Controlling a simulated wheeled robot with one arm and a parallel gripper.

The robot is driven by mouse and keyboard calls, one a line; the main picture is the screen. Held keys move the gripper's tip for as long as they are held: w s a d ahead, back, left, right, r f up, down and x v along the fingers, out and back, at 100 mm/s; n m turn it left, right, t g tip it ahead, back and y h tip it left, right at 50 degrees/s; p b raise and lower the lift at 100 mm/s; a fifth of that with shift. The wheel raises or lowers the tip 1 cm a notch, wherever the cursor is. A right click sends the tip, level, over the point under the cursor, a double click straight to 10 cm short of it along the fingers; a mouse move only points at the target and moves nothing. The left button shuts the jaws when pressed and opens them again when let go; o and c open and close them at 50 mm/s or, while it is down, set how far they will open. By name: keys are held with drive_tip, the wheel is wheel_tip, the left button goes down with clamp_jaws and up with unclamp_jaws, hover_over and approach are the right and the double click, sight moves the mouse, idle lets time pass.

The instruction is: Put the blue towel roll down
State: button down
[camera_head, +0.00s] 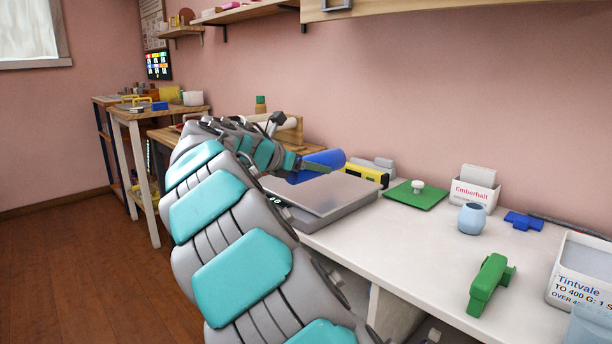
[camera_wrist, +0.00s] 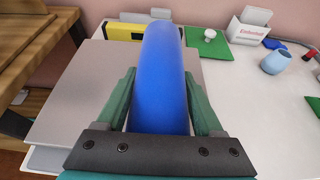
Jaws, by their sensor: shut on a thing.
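The blue towel roll (camera_wrist: 162,85) is between the two green fingers of my gripper (camera_wrist: 160,105) in the wrist view. It lies lengthwise away from the palm, over a flat grey plate. In the head view the roll (camera_head: 322,161) shows at the end of my arm, above the far left part of the grey plate (camera_head: 330,195). My gripper (camera_head: 312,167) is shut on it. I cannot tell whether the roll touches the plate.
A yellow device (camera_head: 368,173) stands behind the plate. A green mat (camera_head: 414,196) with a white knob, a white box labelled Emberhalt (camera_head: 474,192), a blue cup (camera_head: 472,218) and a green object (camera_head: 490,284) are to the right. White table (camera_head: 400,240) between them is clear.

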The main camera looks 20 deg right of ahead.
hover_over(306, 186)
drive_tip(key=shift+f, duration=0.2)
drive_tip(key=shift+f+b, duration=0.45)
drive_tip(key=shift+f, duration=1.25)
unclamp_jaws()
drive_tip(key=shift+f, duration=0.2)
drive_tip(key=p+v, duration=0.1)
drive_tip(key=v, duration=1.1)
drive_tip(key=shift+s, duration=0.1)
